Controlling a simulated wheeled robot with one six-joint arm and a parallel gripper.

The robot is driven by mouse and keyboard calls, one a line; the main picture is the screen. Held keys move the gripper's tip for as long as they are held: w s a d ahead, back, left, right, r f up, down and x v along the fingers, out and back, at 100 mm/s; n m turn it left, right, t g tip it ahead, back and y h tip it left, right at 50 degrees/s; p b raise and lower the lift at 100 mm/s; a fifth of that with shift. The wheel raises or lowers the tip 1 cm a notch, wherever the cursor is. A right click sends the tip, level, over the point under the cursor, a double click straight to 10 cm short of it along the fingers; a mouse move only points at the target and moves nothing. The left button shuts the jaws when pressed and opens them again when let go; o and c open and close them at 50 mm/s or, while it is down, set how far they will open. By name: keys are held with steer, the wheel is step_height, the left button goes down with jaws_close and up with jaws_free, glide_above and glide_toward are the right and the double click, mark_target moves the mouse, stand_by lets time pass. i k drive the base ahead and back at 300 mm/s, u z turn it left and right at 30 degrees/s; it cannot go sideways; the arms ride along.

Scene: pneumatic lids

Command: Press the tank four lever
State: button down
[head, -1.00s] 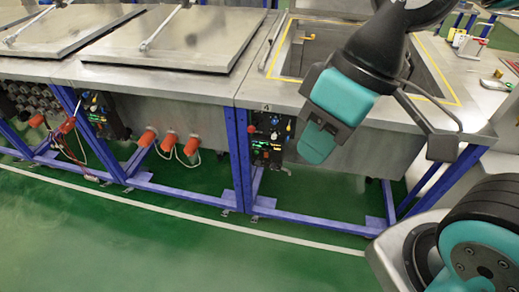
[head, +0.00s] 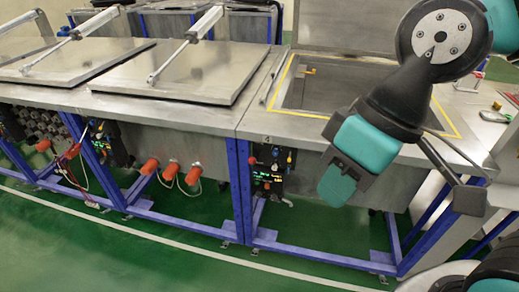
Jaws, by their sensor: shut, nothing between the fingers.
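The tank marked 4 stands at the right, with its top opening (head: 312,90) uncovered and a yellow line around it. Its raised lid (head: 345,40) stands upright behind the opening. The control panel (head: 268,170) with knobs, small levers and green lights is on the tank's front, beside a blue leg. I cannot tell which small part is the lever. My gripper (head: 334,190) has teal fingers, is shut and empty, and points down in front of the tank, to the right of the panel and apart from it.
Two tanks to the left have closed steel lids (head: 185,68) with cylinder rods on them. Orange plugs (head: 172,172) stick out below the middle tank. Blue frame legs (head: 236,190) stand at the front. The green floor (head: 110,245) before the tanks is clear.

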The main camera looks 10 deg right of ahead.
mark_target(252, 160)
steer(key=z, duration=0.15)
steer(key=i, duration=0.85)
steer(key=u, duration=0.5)
